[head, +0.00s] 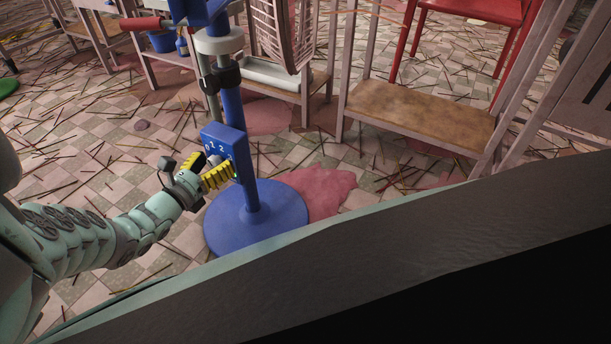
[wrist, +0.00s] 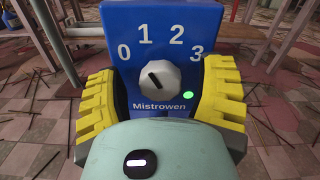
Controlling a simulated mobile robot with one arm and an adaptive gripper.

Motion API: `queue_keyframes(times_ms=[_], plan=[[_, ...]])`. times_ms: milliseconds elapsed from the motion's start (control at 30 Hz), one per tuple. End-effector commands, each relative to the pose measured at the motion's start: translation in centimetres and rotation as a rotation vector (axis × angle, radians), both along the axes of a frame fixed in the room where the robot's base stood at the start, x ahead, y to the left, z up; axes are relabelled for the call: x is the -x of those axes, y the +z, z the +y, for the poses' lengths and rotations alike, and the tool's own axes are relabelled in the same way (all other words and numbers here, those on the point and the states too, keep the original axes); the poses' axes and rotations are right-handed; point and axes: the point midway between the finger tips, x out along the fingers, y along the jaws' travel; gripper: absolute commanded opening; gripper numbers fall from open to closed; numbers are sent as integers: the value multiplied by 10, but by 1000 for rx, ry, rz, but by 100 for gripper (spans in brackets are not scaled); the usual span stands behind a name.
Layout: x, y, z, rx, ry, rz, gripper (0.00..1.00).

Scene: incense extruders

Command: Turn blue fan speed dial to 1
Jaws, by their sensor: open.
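The blue fan has a round base (head: 285,205), a post and a blue control box (head: 237,148). In the wrist view the box front (wrist: 112,17) reads 0, 1, 2, 3 above the name "Mistrowen". The white round speed dial (wrist: 172,80) is in the middle of that front. Its black mark slants to the upper left, roughly between 0 and 1. My gripper (wrist: 160,103) is open, with one yellow ribbed finger on each side of the dial and no visible contact with it. In the head view my gripper (head: 214,178) is at the box front, partly hiding the dial.
A green light (wrist: 188,95) glows right of the dial. A wooden bench (head: 420,122) stands behind the fan at the right, with a red chair (head: 470,12) beyond. Thin sticks litter the checkered floor, and a pink patch (head: 320,190) lies by the fan base.

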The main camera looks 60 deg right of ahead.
Motion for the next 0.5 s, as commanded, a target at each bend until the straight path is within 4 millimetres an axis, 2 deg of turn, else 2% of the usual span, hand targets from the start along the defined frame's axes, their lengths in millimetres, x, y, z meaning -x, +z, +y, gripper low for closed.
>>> queue_keyframes(times_ms=[267, 300, 500], plan=[[1, 1, -3, 1, -3, 1, 69], [1, 1, -3, 1, -3, 1, 72], [1, 0, -3, 1, -3, 1, 51]])
